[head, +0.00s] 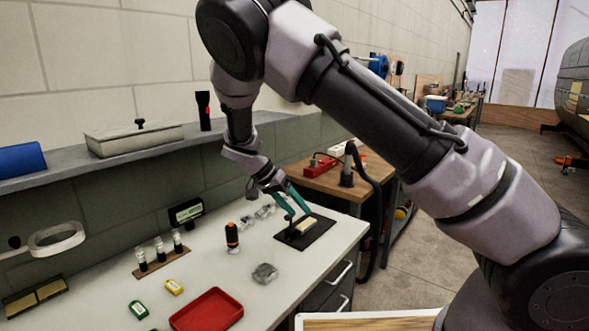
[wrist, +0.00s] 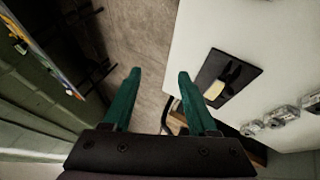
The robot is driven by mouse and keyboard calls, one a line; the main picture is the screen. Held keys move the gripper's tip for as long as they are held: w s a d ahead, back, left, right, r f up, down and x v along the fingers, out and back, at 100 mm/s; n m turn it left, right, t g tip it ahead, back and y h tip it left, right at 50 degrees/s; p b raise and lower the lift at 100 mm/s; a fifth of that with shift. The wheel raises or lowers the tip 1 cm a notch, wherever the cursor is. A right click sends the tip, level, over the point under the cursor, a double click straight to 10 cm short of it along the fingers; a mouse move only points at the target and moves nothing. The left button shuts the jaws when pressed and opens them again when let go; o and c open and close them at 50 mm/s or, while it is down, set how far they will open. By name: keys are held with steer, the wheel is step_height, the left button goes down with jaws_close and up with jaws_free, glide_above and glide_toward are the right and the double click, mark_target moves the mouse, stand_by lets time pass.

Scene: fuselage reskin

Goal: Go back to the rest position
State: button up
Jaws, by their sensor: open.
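My gripper (head: 299,213) has two teal fingers and is over the right end of the white workbench in the head view. In the wrist view the fingers (wrist: 159,74) are spread apart with nothing between them. A black mat (head: 318,239) lies on the bench just below the gripper, with a pale yellow block (head: 305,224) and a dark fixture on it. The mat (wrist: 245,72) and the block (wrist: 214,90) also show in the wrist view, right of the fingers and apart from them.
A red tray (head: 207,312), an orange-and-black tool (head: 232,236), a grey lump (head: 265,273) and a rack of small vials (head: 161,255) stand on the bench. A wall shelf (head: 60,178) runs behind. A wooden table (head: 335,182) is at right, beyond the bench. Open floor (head: 425,245) lies further right.

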steer(key=s+d+r+y, duration=0.3)
steer(key=d+r+y, duration=0.1)
steer(key=d+r, duration=0.5)
steer(key=s+d+r+y, duration=0.2)
steer(key=d+r+y, duration=0.4)
steer(key=r, duration=0.5)
steer(key=s+d+r+n+t, duration=0.1)
steer(key=s+d+r+t, duration=0.2)
steer(key=s, duration=0.4)
steer(key=s+d+r+n+t, duration=0.1)
steer(key=s+d+r+t, duration=0.2)
steer(key=s+d+r, duration=0.3)
steer(key=shift+s+d+r+h, duration=0.3)
steer(key=shift+s+r, duration=0.35)
steer(key=shift+s, duration=0.1)
